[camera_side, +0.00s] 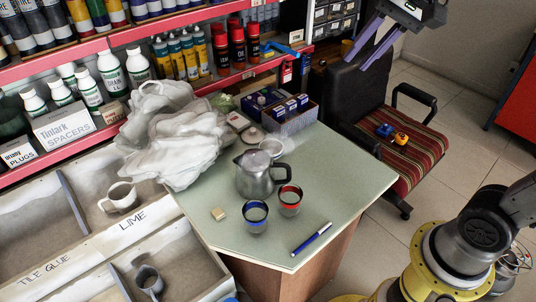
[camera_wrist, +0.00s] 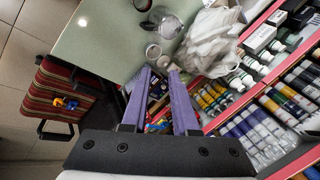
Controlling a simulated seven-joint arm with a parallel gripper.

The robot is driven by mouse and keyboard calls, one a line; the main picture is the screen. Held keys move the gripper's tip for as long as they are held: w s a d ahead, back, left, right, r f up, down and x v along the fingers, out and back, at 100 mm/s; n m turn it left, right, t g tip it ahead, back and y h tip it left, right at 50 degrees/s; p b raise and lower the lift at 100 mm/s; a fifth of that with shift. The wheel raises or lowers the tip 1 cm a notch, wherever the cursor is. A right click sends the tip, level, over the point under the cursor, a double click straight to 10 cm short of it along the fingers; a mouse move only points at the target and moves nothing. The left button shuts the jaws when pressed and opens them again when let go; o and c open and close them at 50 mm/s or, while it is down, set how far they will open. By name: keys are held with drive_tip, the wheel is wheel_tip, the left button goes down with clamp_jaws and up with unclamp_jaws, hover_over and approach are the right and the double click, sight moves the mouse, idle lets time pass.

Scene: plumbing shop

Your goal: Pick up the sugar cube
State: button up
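The sugar cube (camera_side: 219,214) is a small pale beige block. It lies on the green tabletop (camera_side: 325,180), left of the blue-rimmed glass. I cannot make it out in the wrist view. My gripper (camera_side: 354,65) has purple fingers and hangs high above the chair, well to the right of and behind the cube. In the wrist view its two fingers (camera_wrist: 158,70) stand apart with nothing held between them.
A blue-rimmed glass (camera_side: 255,217), a red-rimmed glass (camera_side: 290,200) and a metal teapot (camera_side: 255,175) stand right of the cube. A blue marker (camera_side: 311,239) lies near the front edge. A crumpled white bag (camera_side: 175,140) covers the back left. The front left tabletop is clear.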

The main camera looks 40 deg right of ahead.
drive_tip(key=w+d+f+m+g+y, duration=0.1)
drive_tip(key=w+d+f+m, duration=0.3)
drive_tip(key=w, duration=0.7)
drive_tip(key=w+a+f+m+g+y, duration=0.1)
drive_tip(key=w+f+m+g, duration=0.1)
drive_tip(key=w+f, duration=0.7)
drive_tip(key=m+g, duration=0.2)
hover_over(269, 152)
drive_tip(key=d, duration=0.4)
drive_tip(key=shift+y, duration=0.4)
wheel_tip(269, 152, down, 24)
drive_tip(key=shift+w+a+r, duration=0.1)
drive_tip(key=shift+a+x, duration=0.1)
drive_tip(key=shift+x, duration=1.55)
drive_tip(key=shift+a+x, duration=0.15)
drive_tip(key=shift+x, duration=1.45)
drive_tip(key=shift+r, duration=0.1)
